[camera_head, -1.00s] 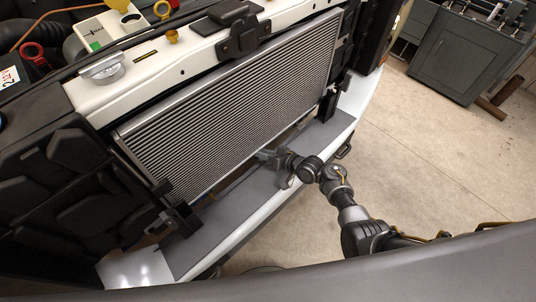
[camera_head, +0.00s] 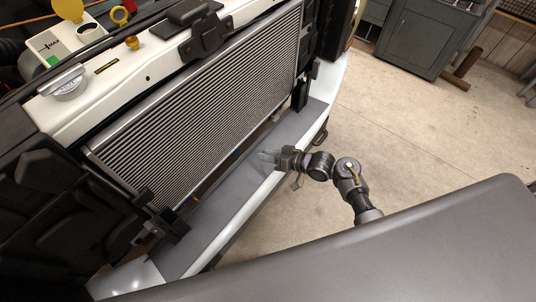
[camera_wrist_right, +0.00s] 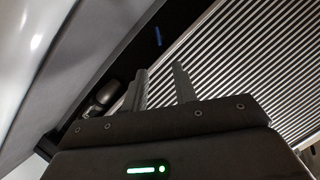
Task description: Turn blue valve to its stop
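A small blue piece, likely the blue valve, shows as a thin blue mark (camera_head: 236,153) in the dark gap below the radiator. It also shows as a short blue bar (camera_wrist_right: 158,36) at the top middle of the right wrist view. Its shape and turn angle are too small to tell. My right gripper (camera_head: 266,157) is over the grey ledge in front of the radiator, to the right of the blue piece and apart from it. In the wrist view its two fingers (camera_wrist_right: 161,84) stand apart with nothing between them. My left gripper is not in view.
The finned radiator (camera_head: 205,105) stands beyond the grey ledge (camera_head: 222,188), with a white bumper edge (camera_head: 250,205) in front. Black brackets (camera_head: 165,225) flank the radiator's lower left end. The concrete floor (camera_head: 400,120) at right is clear; a grey cabinet (camera_head: 425,38) stands farther back.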

